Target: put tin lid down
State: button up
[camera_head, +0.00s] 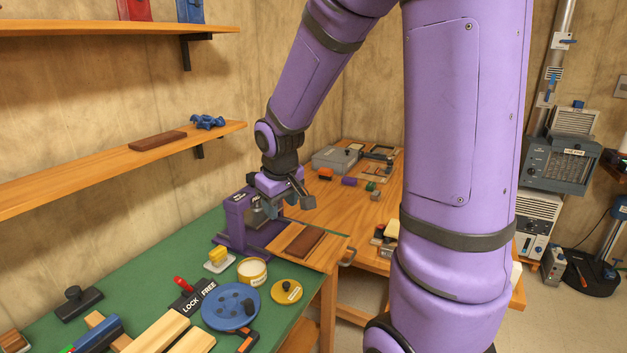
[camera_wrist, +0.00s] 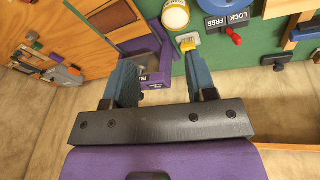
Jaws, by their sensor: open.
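A yellow round lid with a dark knob and a pale label, which looks like the tin lid (camera_head: 287,291), lies flat on the green bench top at its right edge. A cream and yellow tin (camera_head: 252,271) stands just beside it, to its left and further back. The tin also shows at the top of the wrist view (camera_wrist: 175,16). The lid is not clearly visible there. My gripper (camera_head: 287,203) is open, above and behind the tin and lid, close to a purple bench device (camera_head: 236,222). In the wrist view my gripper (camera_wrist: 160,68) has nothing between its fingers.
A blue disc (camera_head: 231,305) lies left of the lid, with a LOCK/FREE switch panel (camera_head: 190,298) beside it. A yellow-topped block (camera_head: 218,258) stands near the tin. A brown slab (camera_head: 305,241) lies on the wooden board. Shelves (camera_head: 120,170) line the left wall.

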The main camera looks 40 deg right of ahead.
jog(key=s+a+r+t, duration=0.1)
jog(key=s+a+r, duration=0.1)
jog(key=s+r, duration=0.3)
jog(key=s+a+r+y, duration=0.1)
jog(key=s+a+r, duration=0.2)
jog(key=s+r, duration=0.2)
jog(key=s+a+r+m+t, duration=0.1)
jog(key=s+a+r, duration=0.2)
jog(key=s, duration=0.7)
notch_tip(320, 180, up, 2)
jog(key=shift+a+r+t, duration=0.1)
jog(key=shift+a+t, duration=0.05)
jog(key=shift+t, duration=0.15)
